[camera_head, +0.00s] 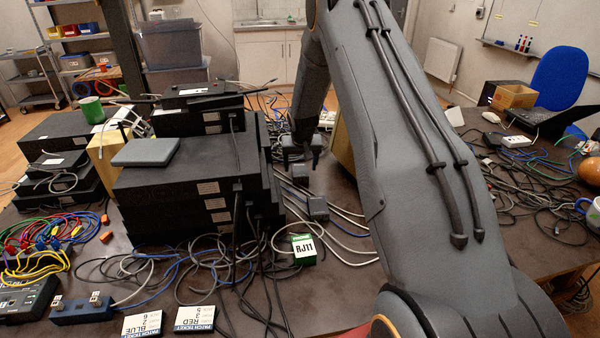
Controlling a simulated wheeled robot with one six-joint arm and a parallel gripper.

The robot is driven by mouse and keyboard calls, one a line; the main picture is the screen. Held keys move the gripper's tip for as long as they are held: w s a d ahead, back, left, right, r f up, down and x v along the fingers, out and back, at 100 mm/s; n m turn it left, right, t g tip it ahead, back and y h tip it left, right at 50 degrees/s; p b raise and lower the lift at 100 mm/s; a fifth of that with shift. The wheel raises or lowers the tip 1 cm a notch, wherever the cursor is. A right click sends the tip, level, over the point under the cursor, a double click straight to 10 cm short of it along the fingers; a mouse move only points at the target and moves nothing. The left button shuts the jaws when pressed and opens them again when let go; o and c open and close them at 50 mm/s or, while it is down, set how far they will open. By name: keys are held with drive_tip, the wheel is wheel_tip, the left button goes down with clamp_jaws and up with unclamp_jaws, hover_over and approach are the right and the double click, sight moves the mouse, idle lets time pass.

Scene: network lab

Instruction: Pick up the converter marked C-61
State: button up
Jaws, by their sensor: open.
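My gripper (302,160) points down in the middle of the table, right of the stacked black boxes. It is open, with its two fingers apart. A small dark box (299,175) sits just below the fingers among grey cables. Another small dark grey box (318,208) lies on cables nearer the front. I cannot read C-61 on either box, so I cannot tell which one, if any, is that converter. My arm covers much of the table to the right of the gripper.
Stacked black boxes (170,205) stand close left of the gripper, with a grey flat box (145,152) on top. A green RJ11 box (303,249) stands in front. Loose cables cover much of the table (345,285). A blue chair (560,78) is at the back right.

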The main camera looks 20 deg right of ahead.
drive_tip(key=shift+p+x, duration=0.4)
drive_tip(key=shift+x, duration=1.05)
drive_tip(key=shift+c, duration=0.2)
drive_tip(key=shift+w, duration=0.1)
drive_tip(key=c, duration=1.3)
